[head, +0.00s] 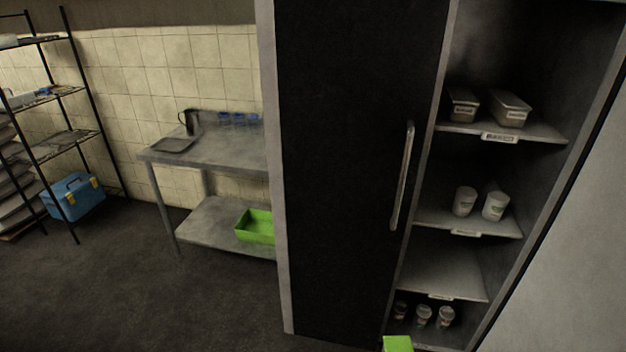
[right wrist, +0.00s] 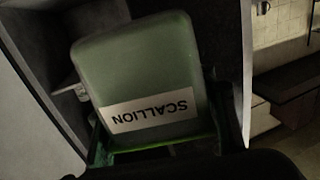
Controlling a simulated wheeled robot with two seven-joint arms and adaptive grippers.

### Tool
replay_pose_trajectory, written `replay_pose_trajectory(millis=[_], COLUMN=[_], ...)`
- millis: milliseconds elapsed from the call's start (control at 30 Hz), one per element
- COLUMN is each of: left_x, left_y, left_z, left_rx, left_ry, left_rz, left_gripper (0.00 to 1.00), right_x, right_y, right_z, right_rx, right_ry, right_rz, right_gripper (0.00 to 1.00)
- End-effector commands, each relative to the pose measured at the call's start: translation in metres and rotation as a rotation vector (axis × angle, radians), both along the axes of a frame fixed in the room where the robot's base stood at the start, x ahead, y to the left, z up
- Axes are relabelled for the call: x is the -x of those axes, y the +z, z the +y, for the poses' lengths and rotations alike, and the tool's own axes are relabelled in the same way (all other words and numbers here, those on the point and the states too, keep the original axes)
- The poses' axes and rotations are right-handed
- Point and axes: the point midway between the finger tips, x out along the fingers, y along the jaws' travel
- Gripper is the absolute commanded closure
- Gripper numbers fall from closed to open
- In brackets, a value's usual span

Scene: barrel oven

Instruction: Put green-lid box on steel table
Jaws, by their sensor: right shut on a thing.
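The green-lid box (right wrist: 150,70), labelled SCALLION, fills the middle of the right wrist view, its label upside down. A bright green corner at the bottom edge of the head view (head: 397,343) appears to be part of it. My right gripper (right wrist: 165,150) is shut on the box; its fingers are dark and partly hidden. The steel table (head: 225,155) stands against the tiled wall, left of the dark cabinet door in the head view. My left gripper is not in view.
The table top carries a tray (head: 173,145), a metal jug (head: 190,122) and blue-topped items along the back; its front is bare. A green crate (head: 256,227) sits on the lower shelf. The dark cabinet door (head: 350,150) and open shelves (head: 470,220) stand close at right.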

Motion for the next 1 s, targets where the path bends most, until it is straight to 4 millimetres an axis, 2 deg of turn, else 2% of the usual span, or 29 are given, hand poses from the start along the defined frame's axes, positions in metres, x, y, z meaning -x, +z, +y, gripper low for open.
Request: replay_pose_trajectory(millis=[33,100,367,600,800,1000], left_x=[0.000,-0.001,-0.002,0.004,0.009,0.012], left_y=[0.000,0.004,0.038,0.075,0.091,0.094], left_z=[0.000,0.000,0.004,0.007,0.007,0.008], left_rx=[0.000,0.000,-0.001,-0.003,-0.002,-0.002], left_ry=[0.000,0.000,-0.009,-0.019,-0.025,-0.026], left_rz=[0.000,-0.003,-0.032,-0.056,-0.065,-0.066], left_gripper=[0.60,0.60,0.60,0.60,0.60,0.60], right_x=[0.012,0.022,0.035,0.052,0.061,0.063], right_y=[0.008,0.023,0.076,0.131,0.154,0.156], right_z=[0.006,0.011,0.009,0.009,0.010,0.010], right_rx=[-0.001,-0.001,-0.001,-0.002,0.001,0.006], right_ry=[0.002,0.001,-0.002,-0.002,0.000,0.004], right_rz=[-0.001,-0.003,-0.011,-0.010,-0.003,0.002], right_gripper=[0.79,0.79,0.79,0.79,0.79,0.79])
